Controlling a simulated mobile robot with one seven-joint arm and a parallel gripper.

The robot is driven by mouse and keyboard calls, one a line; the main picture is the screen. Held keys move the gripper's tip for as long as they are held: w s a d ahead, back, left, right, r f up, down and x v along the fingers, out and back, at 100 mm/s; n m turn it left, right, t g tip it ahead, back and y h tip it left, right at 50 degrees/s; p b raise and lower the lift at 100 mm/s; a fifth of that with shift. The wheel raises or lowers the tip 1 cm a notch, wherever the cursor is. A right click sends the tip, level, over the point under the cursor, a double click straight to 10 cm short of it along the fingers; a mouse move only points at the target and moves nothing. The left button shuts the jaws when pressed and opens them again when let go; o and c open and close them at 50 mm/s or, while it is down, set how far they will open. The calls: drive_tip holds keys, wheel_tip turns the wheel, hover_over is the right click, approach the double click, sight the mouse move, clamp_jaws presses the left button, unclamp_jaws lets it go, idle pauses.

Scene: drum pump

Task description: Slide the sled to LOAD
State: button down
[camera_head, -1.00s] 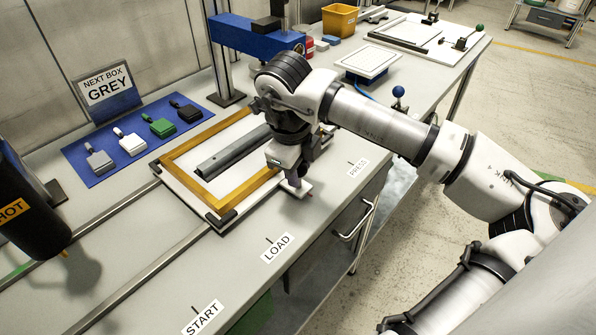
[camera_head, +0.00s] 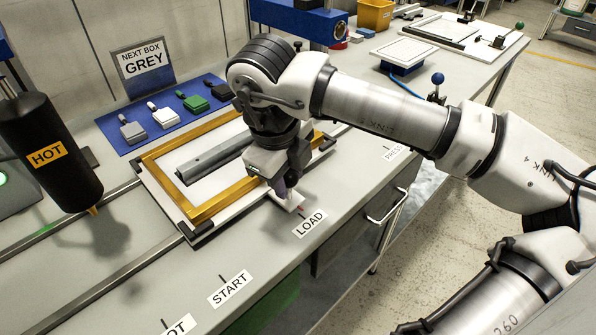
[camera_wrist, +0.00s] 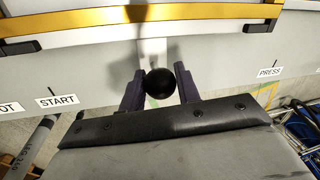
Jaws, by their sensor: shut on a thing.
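The sled (camera_head: 222,217) is a white board with a yellow-edged frame (camera_head: 205,215), lying on two rails; a grey bar (camera_head: 215,158) lies inside the frame. Its white front tab (camera_head: 289,201), with a red line, sits beside the LOAD label (camera_head: 311,223). The red line looks at or very near the LOAD tick; my gripper partly hides it. In the wrist view, my gripper (camera_wrist: 160,86) is shut on the sled's round black knob (camera_wrist: 160,83), a finger on each side. In the head view, my gripper (camera_head: 286,188) is above the tab and hides the knob.
START (camera_head: 230,289) is left of LOAD and PRESS (camera_head: 397,153) is to the right along the front edge. A black HOT nozzle (camera_head: 48,150) hangs over the left rails. A blue press (camera_head: 300,18) stands behind.

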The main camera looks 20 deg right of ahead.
idle(0.4)
drive_tip(key=c, duration=1)
unclamp_jaws()
drive_tip(key=shift+a, duration=0.1)
drive_tip(key=shift+c, duration=0.2)
wheel_tip(320, 180, up, 14)
drive_tip(key=s+a+p, duration=0.1)
drive_tip(key=a+p, duration=0.1)
drive_tip(key=p, duration=0.5)
drive_tip(key=shift+s+f+p, duration=0.2)
drive_tip(key=shift+s+p, duration=0.05)
drive_tip(key=shift+p, duration=0.1)
drive_tip(key=shift+a, duration=0.1)
